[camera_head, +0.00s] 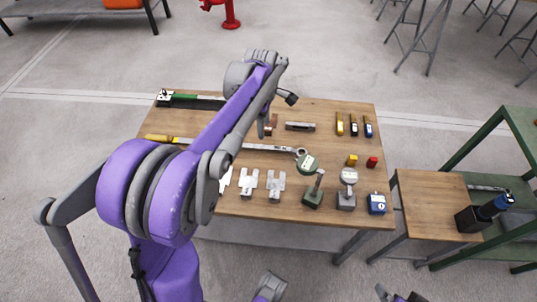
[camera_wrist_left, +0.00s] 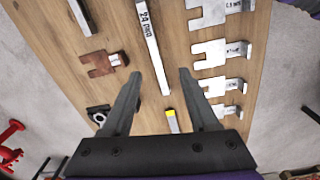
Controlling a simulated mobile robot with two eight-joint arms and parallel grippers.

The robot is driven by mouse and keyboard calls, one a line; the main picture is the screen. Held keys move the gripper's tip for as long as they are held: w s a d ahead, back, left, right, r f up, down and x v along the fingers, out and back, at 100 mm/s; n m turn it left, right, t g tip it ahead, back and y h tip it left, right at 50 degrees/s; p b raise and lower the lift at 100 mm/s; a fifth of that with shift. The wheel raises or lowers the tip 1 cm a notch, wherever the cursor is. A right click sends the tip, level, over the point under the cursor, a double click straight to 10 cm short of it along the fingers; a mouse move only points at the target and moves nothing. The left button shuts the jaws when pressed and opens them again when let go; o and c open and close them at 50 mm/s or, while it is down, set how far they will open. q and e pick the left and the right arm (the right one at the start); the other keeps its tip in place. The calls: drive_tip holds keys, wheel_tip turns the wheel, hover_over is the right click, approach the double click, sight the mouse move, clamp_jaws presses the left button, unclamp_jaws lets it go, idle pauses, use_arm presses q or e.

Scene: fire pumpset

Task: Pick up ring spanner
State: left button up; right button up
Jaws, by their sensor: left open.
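The ring spanner (camera_head: 270,148) is a long silver bar lying across the middle of the wooden table, with a ring at its right end. My left arm hides its left part. In the left wrist view the bar (camera_wrist_left: 150,45) reads "24 mm", and its near end lies between the finger lines. My left gripper (camera_wrist_left: 160,75) is open and empty, above the table.
Several notched metal plates (camera_head: 275,185) lie along the near side, and a copper-coloured plate (camera_wrist_left: 103,63) on the far side. Dial gauges on stands (camera_head: 348,177) and a blue box (camera_head: 376,203) stand at right. A green-handled tool (camera_head: 184,97) lies far left.

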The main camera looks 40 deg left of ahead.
use_arm(q)
wheel_tip(320, 180, down, 2)
drive_tip(key=w+a+n, duration=0.1)
drive_tip(key=a+n, duration=0.1)
drive_tip(key=b, duration=0.2)
hover_over(260, 146)
drive_tip(key=f, duration=0.5)
drive_tip(key=shift+w+d, duration=0.15)
drive_tip(key=shift+w, duration=0.1)
drive_tip(key=f, duration=0.3)
drive_tip(key=f+b, duration=0.1)
drive_tip(key=f, duration=0.1)
drive_tip(key=shift+s+f, duration=0.25)
drive_tip(key=shift+f, duration=0.1)
use_arm(e)
wheel_tip(260, 146, down, 4)
drive_tip(key=shift+f, duration=0.1)
use_arm(q)
clamp_jaws()
